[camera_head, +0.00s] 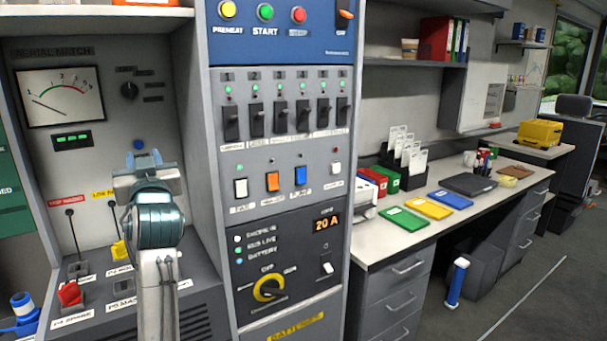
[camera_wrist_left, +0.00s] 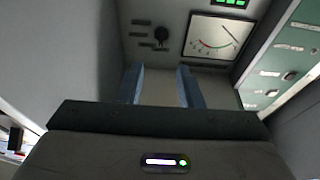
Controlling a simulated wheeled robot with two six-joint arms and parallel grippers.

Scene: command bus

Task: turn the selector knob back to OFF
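A black rotary knob (camera_head: 129,90) sits on the upright AERIAL MATCH panel, right of a white dial meter (camera_head: 60,97). The knob (camera_wrist_left: 161,33) also shows in the left wrist view, past the fingers; its small labels are unreadable. Another knob, with a yellow ring (camera_head: 268,288), is on the middle cabinet under an OFF label; I cannot tell which way it points. My left gripper (camera_head: 144,160) is in front of the aerial panel, below the black knob. Its two blue fingers (camera_wrist_left: 160,85) are apart with nothing between them. My right gripper is not in view.
The middle cabinet juts forward right of my left arm, with black switches (camera_head: 278,118) and coloured rockets of switches below. A red lever (camera_head: 69,293) and yellow lever (camera_head: 119,250) stand near my left arm. A desk (camera_head: 400,245) with folders is at right.

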